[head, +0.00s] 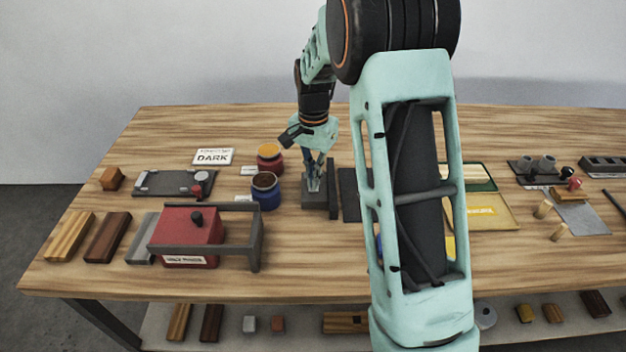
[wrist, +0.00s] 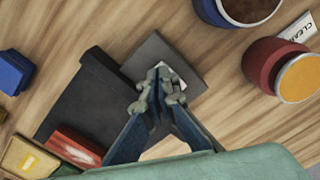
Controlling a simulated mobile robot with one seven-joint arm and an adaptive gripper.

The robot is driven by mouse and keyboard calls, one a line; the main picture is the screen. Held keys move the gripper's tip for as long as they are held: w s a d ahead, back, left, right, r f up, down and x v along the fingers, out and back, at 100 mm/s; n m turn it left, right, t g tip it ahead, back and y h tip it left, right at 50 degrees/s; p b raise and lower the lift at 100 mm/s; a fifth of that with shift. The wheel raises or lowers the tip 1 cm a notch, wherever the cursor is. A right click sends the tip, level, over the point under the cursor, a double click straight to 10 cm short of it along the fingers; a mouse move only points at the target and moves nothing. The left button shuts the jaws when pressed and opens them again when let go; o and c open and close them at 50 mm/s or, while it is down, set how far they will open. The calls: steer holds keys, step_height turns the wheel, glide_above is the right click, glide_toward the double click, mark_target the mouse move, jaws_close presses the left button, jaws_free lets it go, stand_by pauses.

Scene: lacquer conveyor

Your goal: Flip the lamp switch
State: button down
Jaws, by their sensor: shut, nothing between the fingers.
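My gripper (head: 314,183) points down with its fingertips together and empty. It is over a small grey block (head: 318,202) beside a dark upright panel (head: 332,180). In the wrist view, the fingertips (wrist: 160,88) cover the middle of the grey block (wrist: 156,52), where a pale patch shows. I cannot tell whether they touch it. The dark panel (wrist: 92,106) lies to the left of the block there. No part is clearly marked as the lamp switch; a switch lever, if on this block, is hidden by the fingers.
A blue jar (head: 265,198) and a red jar with an amber top (head: 269,160) stand left of the block. A red box (head: 183,240) with a grey frame is at the front left. A "DARK" sign (head: 213,156) stands behind. My arm hides part of the middle.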

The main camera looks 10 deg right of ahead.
steer(key=shift+r+p, duration=2)
steer(key=shift+r, duration=1.15)
